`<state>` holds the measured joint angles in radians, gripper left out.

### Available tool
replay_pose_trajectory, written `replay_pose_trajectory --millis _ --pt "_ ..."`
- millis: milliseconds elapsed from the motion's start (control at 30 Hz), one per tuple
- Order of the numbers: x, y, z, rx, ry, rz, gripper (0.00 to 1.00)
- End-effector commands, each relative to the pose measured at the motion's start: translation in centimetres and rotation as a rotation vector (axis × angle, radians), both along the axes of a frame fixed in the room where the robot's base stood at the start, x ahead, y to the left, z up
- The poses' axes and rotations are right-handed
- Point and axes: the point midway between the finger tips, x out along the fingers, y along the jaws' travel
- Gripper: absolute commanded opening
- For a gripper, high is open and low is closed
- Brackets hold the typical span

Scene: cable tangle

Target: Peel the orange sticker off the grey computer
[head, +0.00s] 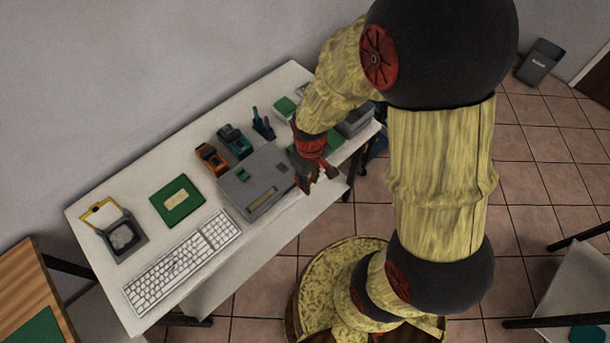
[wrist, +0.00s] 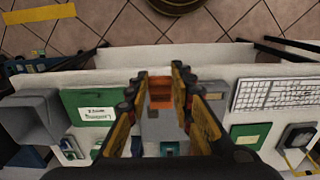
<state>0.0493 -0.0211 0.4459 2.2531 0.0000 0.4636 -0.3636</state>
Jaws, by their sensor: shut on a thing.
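The grey computer (head: 238,190) lies flat near the middle of the white table. Part of it also shows between my fingers in the wrist view (wrist: 151,128). My gripper (head: 318,174) is above the computer's right end in the head view. In the wrist view my gripper (wrist: 160,72) is shut on the orange sticker (wrist: 160,88), a small orange piece between the fingers. I cannot tell whether the sticker still touches the computer. My fingers hide part of the computer.
The white table (head: 82,207) holds a white keyboard (head: 180,262), a green book (head: 178,207), an orange device (head: 211,158), a teal device (head: 234,142) and a pen holder (head: 263,127) close around the computer.

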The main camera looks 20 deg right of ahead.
Motion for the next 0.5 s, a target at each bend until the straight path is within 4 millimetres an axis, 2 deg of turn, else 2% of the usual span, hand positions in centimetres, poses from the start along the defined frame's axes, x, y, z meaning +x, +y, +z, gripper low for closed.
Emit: replay_pose_trajectory --millis 500 --pt "0.9 0.3 2.2 0.000 0.000 0.000 0.16"
